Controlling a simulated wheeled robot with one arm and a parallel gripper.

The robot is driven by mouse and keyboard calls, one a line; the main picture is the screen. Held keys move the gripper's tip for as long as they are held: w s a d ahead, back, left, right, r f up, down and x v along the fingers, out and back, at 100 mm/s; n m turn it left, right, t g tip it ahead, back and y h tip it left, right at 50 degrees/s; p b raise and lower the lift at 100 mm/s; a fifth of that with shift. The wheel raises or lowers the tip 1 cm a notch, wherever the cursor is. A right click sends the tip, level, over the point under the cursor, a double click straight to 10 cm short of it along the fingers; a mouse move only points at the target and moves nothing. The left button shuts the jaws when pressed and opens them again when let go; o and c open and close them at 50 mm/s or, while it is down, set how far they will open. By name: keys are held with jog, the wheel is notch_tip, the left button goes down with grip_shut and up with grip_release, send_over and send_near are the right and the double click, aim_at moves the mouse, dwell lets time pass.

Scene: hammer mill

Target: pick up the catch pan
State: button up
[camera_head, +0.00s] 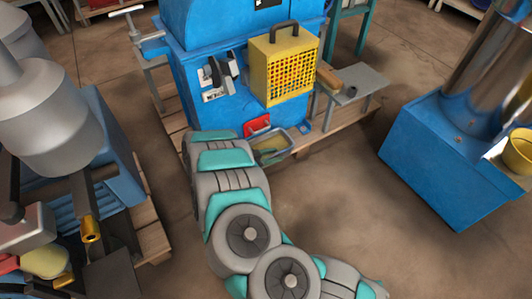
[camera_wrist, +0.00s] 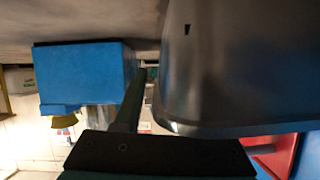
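The catch pan (camera_head: 271,146) is a grey open-topped metal pan with tan material inside. In the head view it sits low at the front of the blue mill, below a red part, and my arm covers some of its left side. In the wrist view a large grey metal wall (camera_wrist: 235,65), apparently the pan, fills the upper right close to the camera. My gripper (camera_wrist: 130,100) shows there as a dark bar with one finger, with a narrow gap between finger and metal. The second finger is hidden. The head view does not show the gripper.
The blue mill (camera_head: 210,115) carries a yellow grille guard (camera_head: 285,65) above the pan. A wooden pallet (camera_head: 335,125) lies beneath it. A blue machine base (camera_head: 440,155) stands right and another machine (camera_head: 115,150) left. Floor (camera_head: 335,200) between them is clear.

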grip_shut()
dwell(0.3)
dwell(1.1)
